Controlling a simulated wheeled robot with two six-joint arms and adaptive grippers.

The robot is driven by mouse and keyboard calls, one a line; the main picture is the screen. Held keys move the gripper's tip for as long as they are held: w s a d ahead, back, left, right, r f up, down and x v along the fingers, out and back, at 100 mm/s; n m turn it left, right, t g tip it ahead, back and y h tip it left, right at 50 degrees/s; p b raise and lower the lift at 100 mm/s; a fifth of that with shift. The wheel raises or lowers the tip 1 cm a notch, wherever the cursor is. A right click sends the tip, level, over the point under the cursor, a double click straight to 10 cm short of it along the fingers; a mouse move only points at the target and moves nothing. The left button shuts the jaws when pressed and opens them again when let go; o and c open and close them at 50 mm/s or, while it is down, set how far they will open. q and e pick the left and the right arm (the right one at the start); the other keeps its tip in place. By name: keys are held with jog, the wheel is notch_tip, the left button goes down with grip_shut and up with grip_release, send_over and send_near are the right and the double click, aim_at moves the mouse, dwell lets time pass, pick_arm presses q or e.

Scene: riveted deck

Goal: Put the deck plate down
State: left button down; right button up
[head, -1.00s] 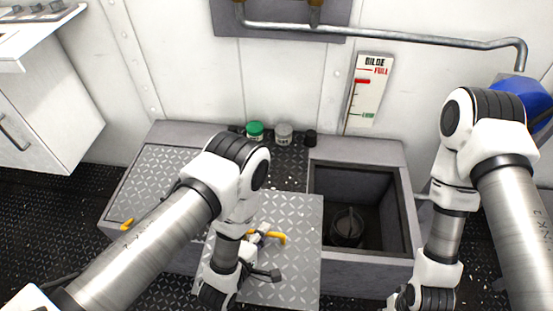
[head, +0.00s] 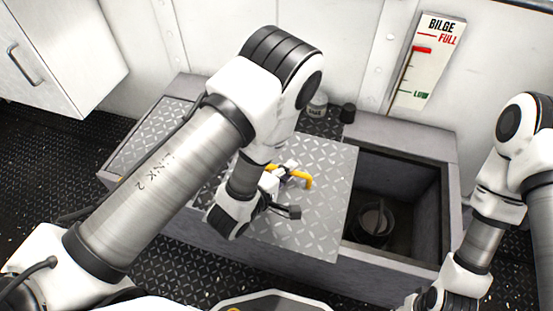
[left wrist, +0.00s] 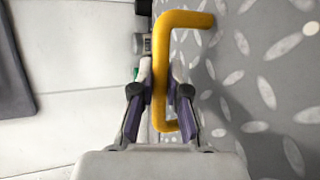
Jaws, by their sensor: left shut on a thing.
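The deck plate (head: 325,205) is a grey diamond-tread panel with a yellow handle (head: 308,181). It lies level over the middle of the grey bilge box, left of the open bay, with its front edge reaching past the box's front rim. Whether it touches the box or hovers cannot be told. My left gripper (head: 284,172) is shut on the handle. In the left wrist view, the fingers (left wrist: 165,95) stand either side of the yellow bar (left wrist: 160,55). My arm hides the plate's left part. My right arm is at the right edge, its gripper out of frame.
The open bay (head: 395,205) holds a dark round fitting (head: 374,222). A grey jar (head: 317,106) and a small black one (head: 348,112) stand behind the plate. Another tread panel (head: 150,130) covers the box's left end. A bilge gauge (head: 427,62) hangs on the wall.

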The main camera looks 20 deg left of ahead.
pick_arm(q)
jog(key=w+a+b, duration=0.1)
jog(key=w+b, duration=0.1)
jog(key=b, duration=0.1)
jog(key=shift+w+a+f, duration=0.35)
jog(key=shift+w+a, duration=0.05)
jog(key=w+a, duration=0.1)
jog(key=w, duration=0.1)
jog(key=w+a+b, duration=0.1)
jog(key=w, duration=0.1)
jog(key=w+a+b, duration=0.1)
jog(key=w+a, duration=0.1)
jog(key=shift+w+f, duration=0.1)
jog(key=shift+w, duration=0.2)
notch_tip(320, 180, down, 4)
jog(key=shift+r+b, duration=0.15)
jog(key=shift+b, duration=1.05)
jog(key=shift+r, duration=0.15)
jog(key=c, duration=1.2)
grip_release()
jog(key=shift+s, duration=0.1)
jog(key=shift+f, duration=0.2)
jog(key=shift+r, duration=0.15)
